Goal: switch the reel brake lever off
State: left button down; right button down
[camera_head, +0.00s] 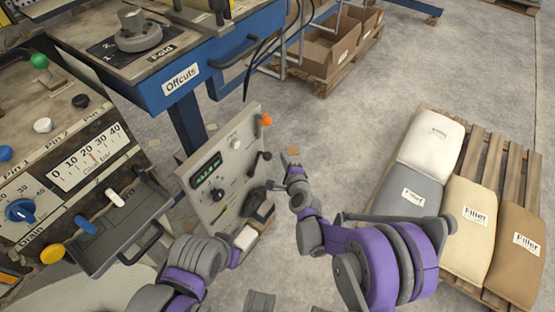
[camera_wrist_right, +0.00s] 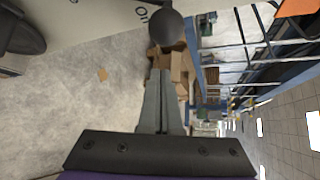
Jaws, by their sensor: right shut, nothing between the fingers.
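A cream control panel (camera_head: 222,165) stands left of centre in the head view. A dark lever with a ball knob (camera_head: 265,156) sticks out at its right side; I take it for the reel brake lever. In the right wrist view a dark ball knob (camera_wrist_right: 166,27) is just beyond the fingertips, beside a partly cut-off printed label, apparently "On". My right gripper (camera_head: 288,156) is shut and empty, close to the right of the lever; its closed fingers also show in the right wrist view (camera_wrist_right: 164,78). Contact is unclear. My left arm is at lower left; its gripper is not clearly made out.
An orange knob (camera_head: 265,120) is at the panel's upper right edge. A blue table labelled Offcuts (camera_head: 181,80) stands behind. A pallet (camera_head: 485,150) with Filler sacks is at the right. Floor between panel and pallet is clear.

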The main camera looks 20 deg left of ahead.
jog(key=shift+s+a+r+p, duration=0.7)
jog(key=shift+s+a+p, duration=0.1)
jog(key=shift+s+a, duration=0.2)
